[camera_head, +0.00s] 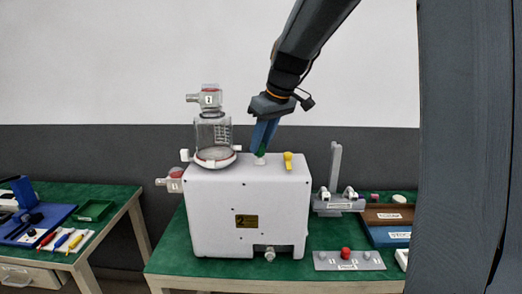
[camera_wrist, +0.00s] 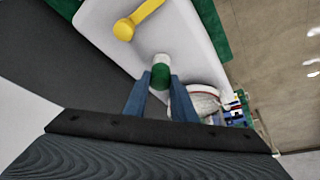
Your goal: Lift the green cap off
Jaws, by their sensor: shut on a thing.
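The green cap (camera_wrist: 160,77) sits between my fingertips in the wrist view, with a whitish stub (camera_wrist: 162,59) showing just beyond it. My gripper (camera_wrist: 160,84) has its two blue fingers shut on the cap. In the head view my gripper (camera_head: 262,148) points down at the top of the white pump housing (camera_head: 215,215), and a sliver of green shows between the fingers. The cap is at the stub on top of the housing. I cannot tell whether they touch.
A yellow lever (camera_head: 288,160) stands just right of my gripper on the housing. A clear canister (camera_head: 213,135) stands to its left. A grey fixture with an upright post (camera_head: 336,170) is right of the pump. A red-knobbed plate (camera_head: 346,260) lies in front.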

